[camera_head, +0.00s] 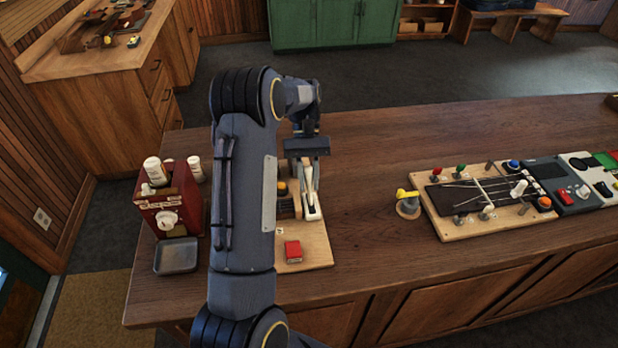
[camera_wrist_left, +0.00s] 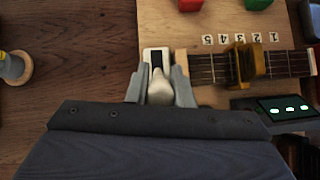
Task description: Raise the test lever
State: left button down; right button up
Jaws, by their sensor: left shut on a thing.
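The test lever (camera_head: 308,182) is a pale handle on a white base with a dark slot, standing on a light wooden board (camera_head: 318,245) on the counter. My left gripper (camera_head: 307,166) reaches down to it from the far side, its fingers pointing down. In the left wrist view the two grey fingers (camera_wrist_left: 160,88) are shut on the sides of the lever's rounded pale tip (camera_wrist_left: 159,93). The slotted base (camera_wrist_left: 157,57) shows just beyond them. My left forearm hides part of the board in the head view. My right gripper is not in view.
A small fretted neck with a brown clamp (camera_wrist_left: 250,63) lies beside the lever. A red block (camera_head: 293,251) sits near the board's front. A red box (camera_head: 168,200) and grey tray (camera_head: 176,256) stand left. A yellow-topped knob (camera_head: 408,203) and a stringed board (camera_head: 450,222) are right.

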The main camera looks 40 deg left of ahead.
pick_arm(q)
jog(key=c, duration=1.3)
grip_release()
jog(key=v, duration=0.7)
jog(key=shift+w+a+r, duration=0.15)
jog(key=shift+w+r, duration=0.05)
jog(key=shift+r, duration=0.1)
